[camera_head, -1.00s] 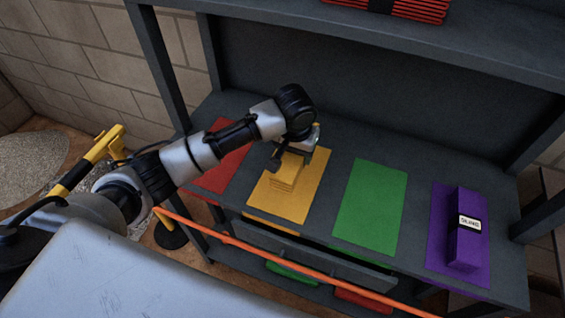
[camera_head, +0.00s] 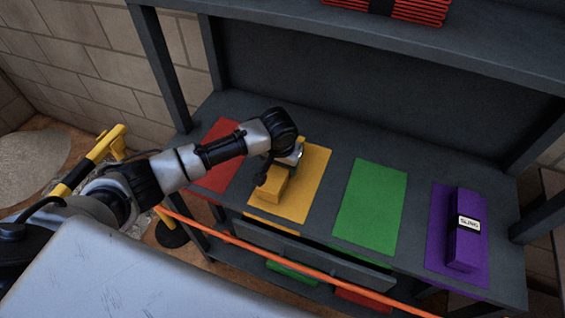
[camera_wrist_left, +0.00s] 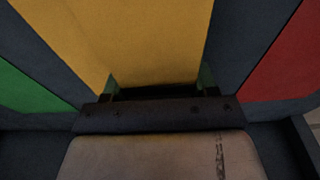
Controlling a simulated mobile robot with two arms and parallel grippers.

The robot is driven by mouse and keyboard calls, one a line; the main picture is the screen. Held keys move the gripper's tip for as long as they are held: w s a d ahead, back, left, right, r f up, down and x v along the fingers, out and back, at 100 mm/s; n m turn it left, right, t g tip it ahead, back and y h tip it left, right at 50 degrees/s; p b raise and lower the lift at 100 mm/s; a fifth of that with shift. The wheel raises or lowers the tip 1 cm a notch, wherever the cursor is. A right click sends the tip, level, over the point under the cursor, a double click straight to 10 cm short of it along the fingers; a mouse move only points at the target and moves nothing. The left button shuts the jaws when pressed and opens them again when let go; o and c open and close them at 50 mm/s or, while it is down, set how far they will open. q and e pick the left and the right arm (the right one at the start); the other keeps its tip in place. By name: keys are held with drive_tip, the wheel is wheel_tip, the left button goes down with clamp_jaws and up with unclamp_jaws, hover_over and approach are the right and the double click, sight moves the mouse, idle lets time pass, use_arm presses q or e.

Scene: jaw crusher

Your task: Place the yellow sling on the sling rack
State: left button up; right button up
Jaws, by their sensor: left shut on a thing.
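The yellow sling (camera_head: 273,188) is a block-shaped bundle at the left part of the yellow mat (camera_head: 308,180) on the dark grey rack (camera_head: 330,150). My left gripper (camera_head: 269,172) reaches in from the left and is shut on the sling. The wrist and fingers hide the sling's far end. I cannot tell whether the sling touches the mat or is just above it. In the left wrist view, the yellow mat (camera_wrist_left: 125,30) fills the middle, with the fingers (camera_wrist_left: 158,85) at its near side. My right gripper is not in view.
A red mat (camera_head: 222,180) lies to the left, partly behind my arm. A green mat (camera_head: 371,205) is bare. A purple sling (camera_head: 464,230) lies on the purple mat (camera_head: 440,225). Red slings (camera_head: 418,10) sit on the upper shelf. An orange rail (camera_head: 300,262) runs along the front.

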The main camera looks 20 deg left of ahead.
use_arm(q)
drive_tip(key=o, duration=1.2)
drive_tip(key=r, duration=0.4)
drive_tip(key=s+r, duration=0.1)
drive_tip(key=r, duration=0.7)
drive_tip(key=shift+s, duration=0.4)
